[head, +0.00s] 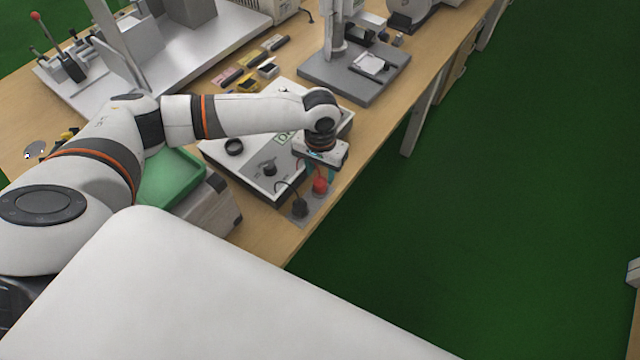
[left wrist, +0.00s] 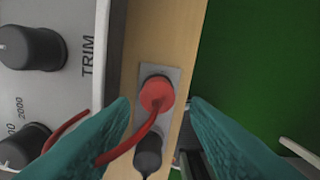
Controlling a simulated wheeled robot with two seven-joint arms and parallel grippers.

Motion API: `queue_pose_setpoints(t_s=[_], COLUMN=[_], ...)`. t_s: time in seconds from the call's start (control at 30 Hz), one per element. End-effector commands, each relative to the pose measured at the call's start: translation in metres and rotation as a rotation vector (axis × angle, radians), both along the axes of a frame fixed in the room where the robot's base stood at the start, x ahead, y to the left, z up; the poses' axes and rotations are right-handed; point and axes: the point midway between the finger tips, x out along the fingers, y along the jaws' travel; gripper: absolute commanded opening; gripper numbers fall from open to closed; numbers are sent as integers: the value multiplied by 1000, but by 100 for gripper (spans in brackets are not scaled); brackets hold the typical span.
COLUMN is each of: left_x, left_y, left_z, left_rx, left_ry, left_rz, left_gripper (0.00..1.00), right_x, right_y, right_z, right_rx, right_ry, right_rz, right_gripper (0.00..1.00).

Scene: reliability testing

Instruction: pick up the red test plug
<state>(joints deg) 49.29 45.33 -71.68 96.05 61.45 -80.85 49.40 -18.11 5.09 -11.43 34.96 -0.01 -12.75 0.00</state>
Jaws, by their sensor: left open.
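The red test plug (head: 320,186) stands on a small grey plate (head: 312,209) near the table's right edge, beside a black plug (head: 299,208). In the left wrist view the red plug (left wrist: 157,93) shows between and beyond my teal fingertips, with its red cable running down to the left. The black plug (left wrist: 148,153) is below it on the same plate (left wrist: 172,75). My left gripper (left wrist: 160,108) is open and empty, above the red plug; no contact shows. In the head view its wrist hides part of the fingers. My right gripper is not in view.
A white instrument box with knobs (head: 246,176) stands directly left of the plugs. A green tray (head: 168,178) lies nearer to me. A grey stand base (head: 345,80) is farther back. Right of the table edge is open green floor (head: 470,220).

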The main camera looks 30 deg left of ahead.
Motion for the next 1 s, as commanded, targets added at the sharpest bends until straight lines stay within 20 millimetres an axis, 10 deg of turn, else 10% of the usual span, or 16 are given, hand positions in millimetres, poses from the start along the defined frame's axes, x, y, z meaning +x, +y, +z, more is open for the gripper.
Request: queue_pose_setpoints(t_s=[0.67,0.9,1.0], left_x=[2,2,2], left_y=[2,2,2], left_z=[-53,-53,-52], left_rx=[-1,-1,-1], left_ry=[0,0,0], left_rz=[-1,-1,-1], left_gripper=[42,7,7], right_x=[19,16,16], right_y=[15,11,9], right_z=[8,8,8], right_rx=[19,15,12], right_ry=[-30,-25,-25], right_rz=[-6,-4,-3], right_gripper=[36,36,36])
